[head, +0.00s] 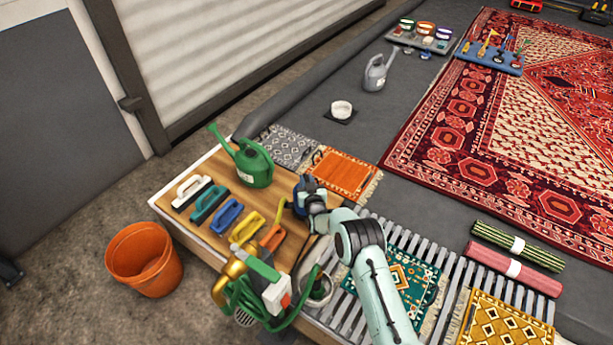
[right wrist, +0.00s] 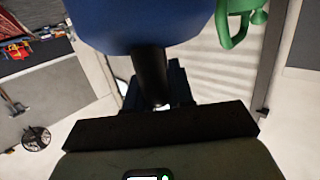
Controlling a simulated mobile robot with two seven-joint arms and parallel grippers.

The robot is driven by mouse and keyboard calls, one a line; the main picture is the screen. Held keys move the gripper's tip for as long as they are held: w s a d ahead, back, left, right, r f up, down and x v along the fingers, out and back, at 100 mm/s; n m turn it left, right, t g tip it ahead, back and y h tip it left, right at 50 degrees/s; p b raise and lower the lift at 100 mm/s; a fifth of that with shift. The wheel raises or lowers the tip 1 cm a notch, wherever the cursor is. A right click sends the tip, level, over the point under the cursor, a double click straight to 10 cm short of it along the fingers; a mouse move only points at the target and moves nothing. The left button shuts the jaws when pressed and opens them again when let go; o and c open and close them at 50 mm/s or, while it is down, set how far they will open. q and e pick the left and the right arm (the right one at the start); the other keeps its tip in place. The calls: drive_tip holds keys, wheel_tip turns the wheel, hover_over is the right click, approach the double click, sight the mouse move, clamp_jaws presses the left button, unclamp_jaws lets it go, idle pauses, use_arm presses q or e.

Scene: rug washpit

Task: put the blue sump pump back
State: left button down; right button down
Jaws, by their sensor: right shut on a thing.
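The blue sump pump (head: 308,187) is at the right end of the wooden bench top (head: 222,223), largely hidden by my right gripper (head: 312,203) in the head view. The gripper is shut on it. In the right wrist view the pump's blue body (right wrist: 150,22) fills the top, with a dark finger (right wrist: 152,78) against its lower side. I cannot tell whether the pump touches the bench or hangs just above it. My left gripper is not in view.
A green watering can (head: 252,164) and a row of coloured brushes (head: 227,216) stand left of the pump. A gold machine with green hose (head: 262,290) is at the bench's near end. An orange bucket (head: 145,259) stands on the floor. A slatted rack (head: 345,282) lies right.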

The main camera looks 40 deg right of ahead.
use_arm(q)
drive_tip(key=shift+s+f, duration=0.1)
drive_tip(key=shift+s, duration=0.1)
use_arm(e)
drive_tip(key=shift+w+d+r, duration=0.1)
drive_tip(key=shift+w, duration=0.05)
drive_tip(key=c, duration=1)
unclamp_jaws()
drive_tip(key=shift+f, duration=0.25)
drive_tip(key=shift+o, duration=0.2)
drive_tip(key=shift+r, duration=0.1)
drive_tip(key=shift+s, duration=0.25)
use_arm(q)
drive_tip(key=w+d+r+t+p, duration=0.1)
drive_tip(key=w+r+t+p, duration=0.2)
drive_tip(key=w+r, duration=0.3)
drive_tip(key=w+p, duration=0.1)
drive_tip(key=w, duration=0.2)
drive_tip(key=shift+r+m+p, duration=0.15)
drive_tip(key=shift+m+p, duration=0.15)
use_arm(e)
drive_tip(key=v, duration=1.2)
drive_tip(key=shift+w, duration=0.1)
